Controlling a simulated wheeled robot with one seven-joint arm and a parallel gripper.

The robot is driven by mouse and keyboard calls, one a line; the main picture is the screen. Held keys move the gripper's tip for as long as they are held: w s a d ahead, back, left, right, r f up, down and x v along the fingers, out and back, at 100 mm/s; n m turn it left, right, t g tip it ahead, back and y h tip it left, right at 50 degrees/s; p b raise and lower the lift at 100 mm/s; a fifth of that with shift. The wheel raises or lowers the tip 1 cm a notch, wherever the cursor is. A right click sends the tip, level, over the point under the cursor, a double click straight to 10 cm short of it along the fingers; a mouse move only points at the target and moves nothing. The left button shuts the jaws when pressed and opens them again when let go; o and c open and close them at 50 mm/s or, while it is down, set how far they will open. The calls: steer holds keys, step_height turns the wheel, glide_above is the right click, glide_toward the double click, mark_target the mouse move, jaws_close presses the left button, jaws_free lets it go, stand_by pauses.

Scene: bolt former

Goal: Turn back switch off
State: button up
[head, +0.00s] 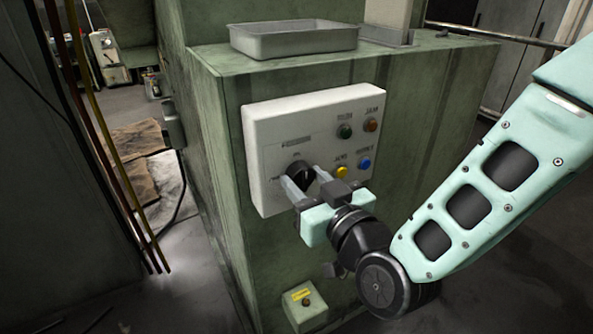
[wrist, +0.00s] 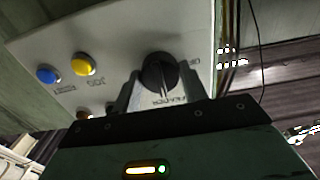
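The black rotary switch (head: 300,173) sits on the lower left of a white control panel (head: 262,126) on the green machine. In the wrist view the switch (wrist: 158,72) is a round black knob with a raised grip bar. My gripper (head: 304,180) is at the panel with its two pale fingers apart. In the wrist view my gripper (wrist: 160,80) has one finger on each side of the knob. Whether the fingertips touch the knob cannot be told. Part of the panel's print is too small to read.
A grey tray (head: 293,39) lies on the machine top. A small yellow-labelled box (head: 305,306) is below the panel.

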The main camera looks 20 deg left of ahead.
steer(key=shift+s+f+n+b, duration=0.1)
steer(key=shift+f+n+b, duration=0.05)
steer(key=shift+n+b, duration=1.15)
steer(key=shift+n, duration=1.4)
steer(key=n+b, duration=0.2)
steer(key=n, duration=0.3)
steer(key=shift+n+b, duration=0.3)
steer(key=shift+b, duration=0.05)
steer(key=o, duration=1.2)
